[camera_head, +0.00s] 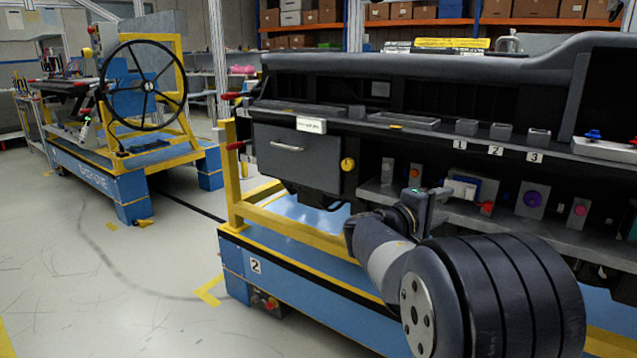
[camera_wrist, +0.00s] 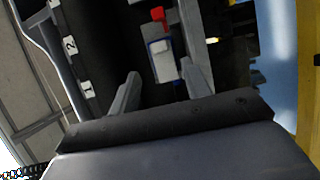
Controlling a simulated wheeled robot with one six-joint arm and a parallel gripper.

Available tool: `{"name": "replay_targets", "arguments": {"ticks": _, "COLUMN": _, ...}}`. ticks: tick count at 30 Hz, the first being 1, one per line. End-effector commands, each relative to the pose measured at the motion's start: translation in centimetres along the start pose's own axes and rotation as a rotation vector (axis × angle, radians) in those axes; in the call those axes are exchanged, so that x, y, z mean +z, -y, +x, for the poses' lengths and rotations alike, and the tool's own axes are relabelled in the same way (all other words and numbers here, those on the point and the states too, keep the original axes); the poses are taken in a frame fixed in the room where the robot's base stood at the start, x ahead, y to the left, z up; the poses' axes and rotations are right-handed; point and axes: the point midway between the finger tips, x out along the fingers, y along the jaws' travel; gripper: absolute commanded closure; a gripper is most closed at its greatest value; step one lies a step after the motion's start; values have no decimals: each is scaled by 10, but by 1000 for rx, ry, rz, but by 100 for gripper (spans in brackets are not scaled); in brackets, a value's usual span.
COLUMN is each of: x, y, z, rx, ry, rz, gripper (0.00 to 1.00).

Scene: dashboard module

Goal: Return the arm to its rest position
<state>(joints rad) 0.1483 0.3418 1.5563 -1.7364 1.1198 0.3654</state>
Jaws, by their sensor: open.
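My arm (camera_head: 385,250) reaches from the lower right of the head view toward the dashboard module (camera_head: 400,75). My gripper (camera_wrist: 160,68) shows two grey fingers spread apart in the wrist view, with nothing seen between them but the panel beyond. Beyond the fingertips is a white and blue switch box with a red part (camera_wrist: 160,55). In the head view the gripper end (camera_head: 432,203) is at the front of the lower shelf, left of the white and blue box (camera_head: 464,188). I cannot tell whether it touches anything.
The lower shelf carries a red button (camera_head: 487,208), a purple button (camera_head: 533,198) and other controls. The upper ledge has small bins numbered 1, 2 and 3. A yellow rail (camera_head: 290,232) borders the blue base. Open floor (camera_head: 120,290) lies to the left, before a steering-wheel cart (camera_head: 130,150).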

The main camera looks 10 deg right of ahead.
Motion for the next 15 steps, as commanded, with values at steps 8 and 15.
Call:
{"name": "replay_targets", "arguments": {"ticks": 8, "x": 2, "y": 2, "z": 55, "rx": 1, "ry": 6, "rz": 1, "gripper": 55}}
{"name": "replay_targets", "arguments": {"ticks": 15, "x": 0, "y": -2, "z": 95, "rx": 0, "ry": 12, "rz": 0, "gripper": 55}}
